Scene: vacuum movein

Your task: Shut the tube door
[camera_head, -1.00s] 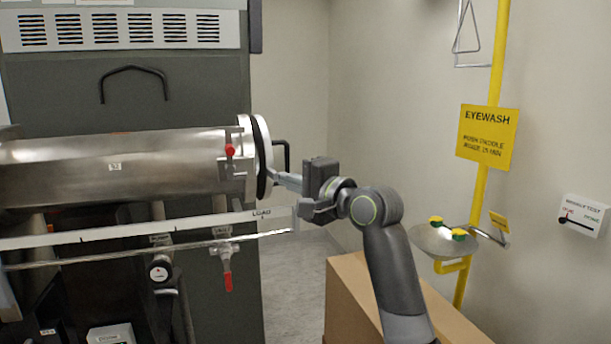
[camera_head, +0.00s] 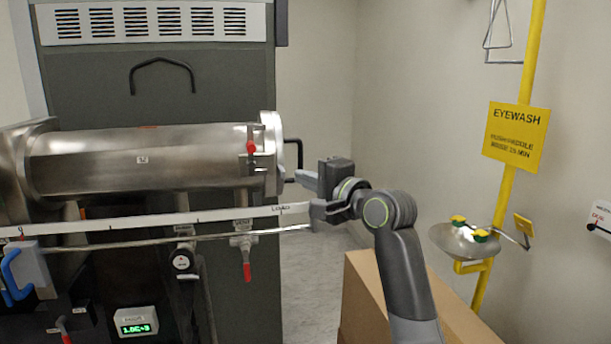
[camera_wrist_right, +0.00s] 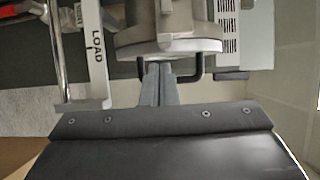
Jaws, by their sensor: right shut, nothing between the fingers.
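The metal tube (camera_head: 140,158) lies level across the left of the head view. Its round pale door (camera_head: 273,135) sits at the tube's right end, against the flange with no clear gap. A black handle (camera_head: 299,150) sticks out from the door. In the wrist view the door's pale rim (camera_wrist_right: 170,47) and its black handle (camera_wrist_right: 199,70) show just past the fingers. My right gripper (camera_head: 300,179) is shut and empty, just right of the door's lower part and near the handle; contact is unclear. It also shows in the wrist view (camera_wrist_right: 158,72). My left gripper is out of view.
A white rail marked LOAD (camera_head: 190,217) and a thin rod run below the tube. A red-handled valve (camera_head: 246,262) hangs under them. A cardboard box (camera_head: 365,290) stands beneath my right arm. The eyewash basin (camera_head: 465,240) and yellow pipe are at right.

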